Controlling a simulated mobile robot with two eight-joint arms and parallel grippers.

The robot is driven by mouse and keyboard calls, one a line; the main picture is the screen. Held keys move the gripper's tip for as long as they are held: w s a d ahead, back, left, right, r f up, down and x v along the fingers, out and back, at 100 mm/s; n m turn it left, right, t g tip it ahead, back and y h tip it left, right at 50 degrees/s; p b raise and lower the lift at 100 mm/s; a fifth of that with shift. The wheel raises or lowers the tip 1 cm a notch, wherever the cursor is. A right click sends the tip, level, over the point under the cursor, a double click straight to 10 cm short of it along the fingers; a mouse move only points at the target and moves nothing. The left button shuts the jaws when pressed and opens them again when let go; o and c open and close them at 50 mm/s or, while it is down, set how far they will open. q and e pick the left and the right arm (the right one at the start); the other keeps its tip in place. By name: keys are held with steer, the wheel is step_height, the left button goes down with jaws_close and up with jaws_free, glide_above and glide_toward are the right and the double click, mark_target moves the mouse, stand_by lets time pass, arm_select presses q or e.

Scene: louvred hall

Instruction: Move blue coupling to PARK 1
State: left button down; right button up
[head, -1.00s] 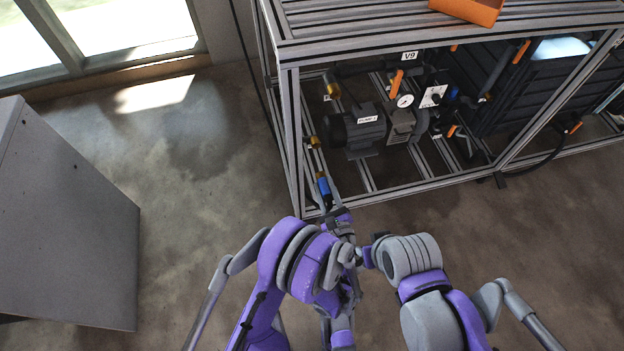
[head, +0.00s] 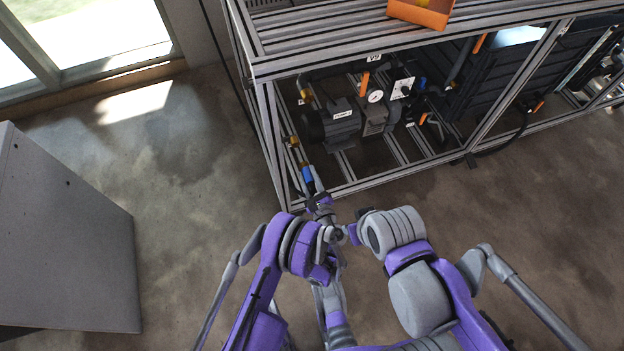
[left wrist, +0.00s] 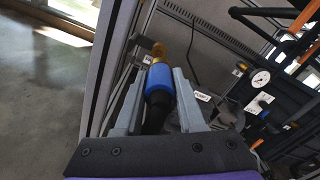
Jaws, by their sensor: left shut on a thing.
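The blue coupling (head: 307,175) is at the near left corner inside the frame of the rack. In the left wrist view the blue coupling (left wrist: 158,78) sits between the fingers of my left gripper (left wrist: 160,92), which is shut on it. A brass fitting (left wrist: 159,50) is in line with the far end of the coupling; I cannot tell whether they are joined. In the head view my left gripper (head: 312,190) reaches in low at the rack corner. My right arm is folded beside it, and its fingers cannot be made out. No PARK 1 marking is readable.
The metal rack (head: 262,68) holds a pump (head: 335,122), a pressure gauge (head: 376,97) and orange-handled valves. An orange tray (head: 420,14) is on top. A grey cabinet (head: 65,240) stands at left. The floor between cabinet and rack is clear.

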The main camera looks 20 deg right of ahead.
mark_target(303, 164)
arm_select(q)
steer(key=w, duration=0.4)
steer(key=shift+w+a+f, duration=0.1)
steer(key=shift+f, duration=0.15)
steer(key=shift+w+b, duration=0.35)
steer(key=shift+b, duration=0.1)
steer(key=shift+w+r, duration=0.1)
steer(key=shift+w+b, duration=0.15)
steer(key=shift+b, duration=0.15)
stand_by(0.4)
steer(key=shift+w+b, duration=0.35)
steer(key=shift+w, duration=0.85)
